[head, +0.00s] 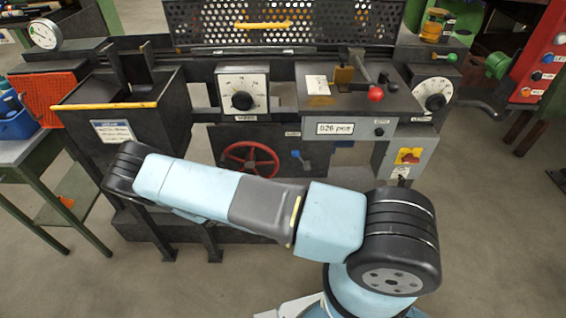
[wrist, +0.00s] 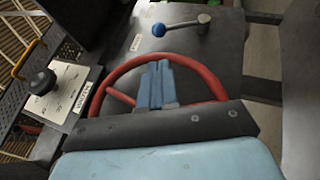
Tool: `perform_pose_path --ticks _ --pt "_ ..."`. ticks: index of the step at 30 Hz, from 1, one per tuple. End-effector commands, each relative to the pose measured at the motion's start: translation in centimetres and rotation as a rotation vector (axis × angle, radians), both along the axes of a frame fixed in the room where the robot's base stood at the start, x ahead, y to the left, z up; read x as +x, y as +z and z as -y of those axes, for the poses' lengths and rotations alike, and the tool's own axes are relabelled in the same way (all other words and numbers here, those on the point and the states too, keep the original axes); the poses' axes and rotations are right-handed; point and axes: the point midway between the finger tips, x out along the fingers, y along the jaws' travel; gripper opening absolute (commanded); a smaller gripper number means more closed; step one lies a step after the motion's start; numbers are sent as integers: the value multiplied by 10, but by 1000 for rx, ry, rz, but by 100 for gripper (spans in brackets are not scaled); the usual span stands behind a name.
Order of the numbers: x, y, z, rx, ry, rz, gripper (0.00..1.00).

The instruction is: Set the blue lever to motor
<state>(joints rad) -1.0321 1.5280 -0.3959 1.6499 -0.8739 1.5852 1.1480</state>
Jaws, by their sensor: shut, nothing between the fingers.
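The blue lever (wrist: 182,25) is at the top of the wrist view. It has a round blue knob at its left and a grey pivot at its right, on a dark panel. In the head view the blue lever (head: 297,154) shows small on the machine's lower front, right of the red handwheel. A small white label (wrist: 136,42) sits below left of the knob; its text is unreadable. My gripper (wrist: 157,65) is shut and empty, apart from the lever, with its fingers in front of the red wheel. The gripper is hidden in the head view.
The red handwheel (wrist: 217,84) curves around my fingers in the wrist view; contact is unclear. A black knob on a white dial plate (wrist: 68,87) is at the left. The grey box with a yellow-and-red switch (head: 408,157) stands right of the lever.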

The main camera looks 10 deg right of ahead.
Motion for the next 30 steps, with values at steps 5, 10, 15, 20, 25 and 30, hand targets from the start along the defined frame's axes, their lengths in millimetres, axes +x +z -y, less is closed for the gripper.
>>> perform_pose_path --ticks 5,10,15,20,25,30 --pt "3 3 9 0 -1 0 0" --pt "8 11 31 -1 -3 0 0" --pt "16 22 59 0 -3 1 0" --pt "23 31 85 -1 -3 0 0" --pt "29 39 108 0 -2 0 0" --pt "34 44 122 1 0 1 0"
